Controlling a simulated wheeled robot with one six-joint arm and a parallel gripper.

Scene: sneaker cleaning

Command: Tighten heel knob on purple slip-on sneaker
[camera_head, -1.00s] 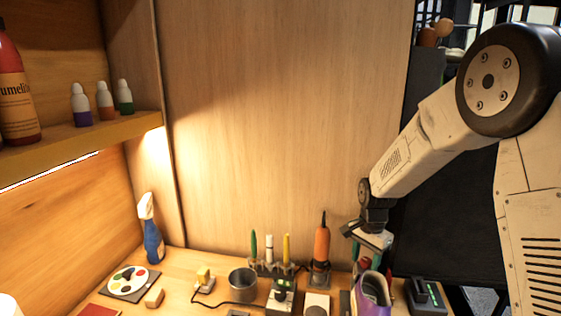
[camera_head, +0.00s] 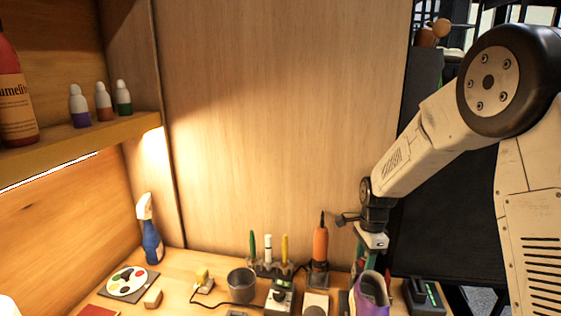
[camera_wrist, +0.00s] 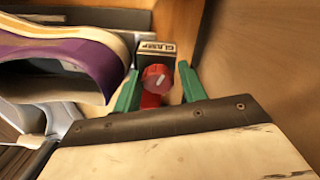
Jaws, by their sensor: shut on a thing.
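The purple slip-on sneaker (camera_head: 372,292) stands at the right end of the bench, with its opening facing up. In the wrist view, the purple and cream sneaker (camera_wrist: 62,60) fills the upper left. A red heel knob (camera_wrist: 157,78) with a pale mark sits beside the sneaker, below a block labelled "CLAMP" (camera_wrist: 157,47). My gripper (camera_wrist: 159,88) has one green finger on each side of the knob and is shut on it. In the head view, my gripper (camera_head: 364,258) points down just behind the sneaker; the knob is hidden there.
A black device (camera_head: 424,296) with green lights stands right of the sneaker. An orange-handled tool (camera_head: 320,248) stands upright to its left, near a metal cup (camera_head: 241,285) and a spray bottle (camera_head: 151,235). The wooden wall (camera_head: 280,120) rises close behind.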

